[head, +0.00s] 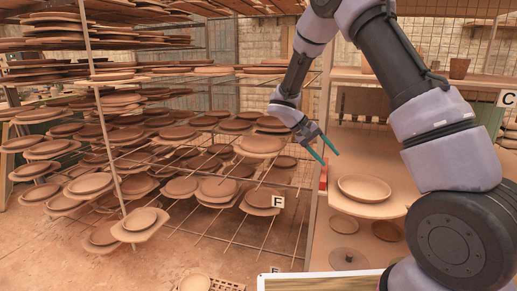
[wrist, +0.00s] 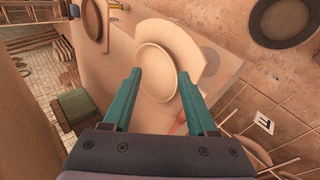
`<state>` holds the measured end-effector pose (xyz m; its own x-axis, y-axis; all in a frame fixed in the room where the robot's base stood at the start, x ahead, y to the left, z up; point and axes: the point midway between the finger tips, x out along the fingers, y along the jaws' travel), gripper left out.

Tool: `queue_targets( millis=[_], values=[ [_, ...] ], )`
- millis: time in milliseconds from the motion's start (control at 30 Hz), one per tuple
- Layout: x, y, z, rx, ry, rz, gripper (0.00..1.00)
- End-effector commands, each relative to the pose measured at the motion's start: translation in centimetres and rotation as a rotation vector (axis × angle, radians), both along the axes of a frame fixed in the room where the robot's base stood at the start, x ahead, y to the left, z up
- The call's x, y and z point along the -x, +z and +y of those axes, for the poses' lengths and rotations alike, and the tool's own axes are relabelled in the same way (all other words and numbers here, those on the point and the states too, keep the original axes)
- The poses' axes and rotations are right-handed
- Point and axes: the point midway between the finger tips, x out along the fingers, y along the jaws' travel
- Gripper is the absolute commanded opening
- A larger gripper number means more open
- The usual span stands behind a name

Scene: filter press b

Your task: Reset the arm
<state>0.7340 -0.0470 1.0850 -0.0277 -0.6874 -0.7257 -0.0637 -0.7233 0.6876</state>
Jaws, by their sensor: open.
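My gripper (head: 325,149) is at the end of my arm, in the middle right of the head view. Its two teal fingers are spread apart with nothing between them. In the wrist view my gripper (wrist: 158,77) points down over a round clay plate (wrist: 154,72) on a pale board. The plate also shows in the head view (head: 364,188), below and to the right of the fingers, apart from them. My arm bends up from the right side and over toward the shelf.
A wire rack with many clay plates (head: 217,188) on boards fills the left, some boards jutting forward. A shelf with a cup (head: 459,68) is at the right. A crate (head: 213,283) sits on the floor.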

Motion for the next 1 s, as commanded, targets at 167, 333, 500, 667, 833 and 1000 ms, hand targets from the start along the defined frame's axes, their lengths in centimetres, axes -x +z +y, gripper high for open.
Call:
queue_targets(
  millis=[167, 333, 500, 667, 833, 1000],
  values=[
    [3.9, 6.5, -1.6, -0.208, -0.072, -0.049, 0.58],
    [8.2, 11.6, -2.4, -0.397, -0.110, -0.121, 0.58],
    [12.7, 15.9, -2.7, -0.574, -0.125, -0.220, 0.58],
    [17.0, 19.2, -2.6, -0.722, -0.120, -0.337, 0.58],
    [21.3, 21.9, -2.1, -0.855, -0.097, -0.483, 0.58],
    [24.6, 23.5, -1.5, -0.946, -0.068, -0.615, 0.58]
  ],
)
